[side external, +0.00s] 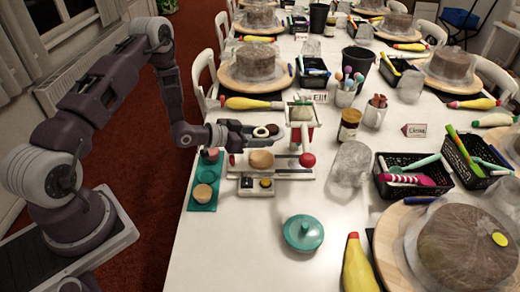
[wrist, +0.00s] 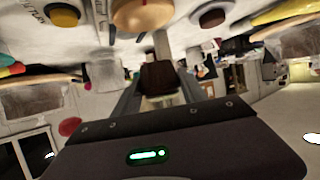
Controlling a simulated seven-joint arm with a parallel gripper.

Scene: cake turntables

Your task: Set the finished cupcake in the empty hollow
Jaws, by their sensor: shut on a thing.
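My gripper (side external: 248,134) is above the white table, by the small white machine. In the wrist view its fingers (wrist: 158,90) are closed on a dark brown thing (wrist: 158,77), which looks like the cupcake. In the side view a dark round thing (side external: 272,129) and a pale ring (side external: 260,132) show at the fingertips; I cannot tell which is held. A teal tray (side external: 204,207) lies left of the machine, apart from the gripper. A tan-topped cupcake (side external: 202,192) sits at its near end and a pink piece (side external: 212,154) at its far end.
The machine has a red knob (side external: 307,160), a tan dome (side external: 261,160) and a button box (side external: 257,185). A jar (side external: 349,125) and a crumpled clear bag (side external: 349,167) stand right. The front left table is clear.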

